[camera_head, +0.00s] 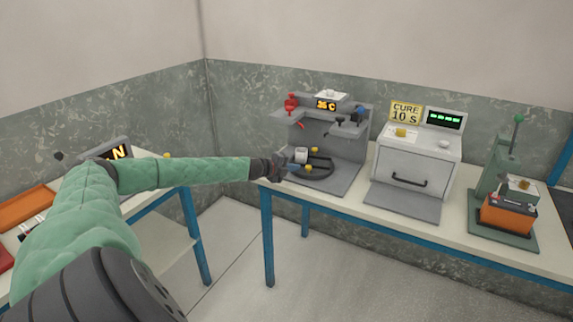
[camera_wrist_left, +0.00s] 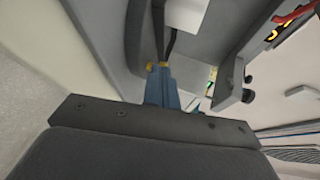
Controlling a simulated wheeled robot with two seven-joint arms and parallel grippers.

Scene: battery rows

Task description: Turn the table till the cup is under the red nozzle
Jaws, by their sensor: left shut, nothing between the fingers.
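The dark round turntable (camera_head: 318,174) lies on the base of the grey dispensing machine, with yellow knobs on its rim. The white cup (camera_head: 301,155) stands on its left part; a white shape that looks like the cup (camera_wrist_left: 186,14) shows at the top of the wrist view. The red nozzle (camera_head: 300,125) hangs under the red funnel, above the cup in the picture; exact alignment cannot be told. My left gripper (camera_head: 294,167) is shut with nothing held, at the table's near left edge.
A grey curing oven (camera_head: 415,167) and a green press (camera_head: 500,166) stand further right on the bench. A side table (camera_head: 150,203) is at the left, under my left arm.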

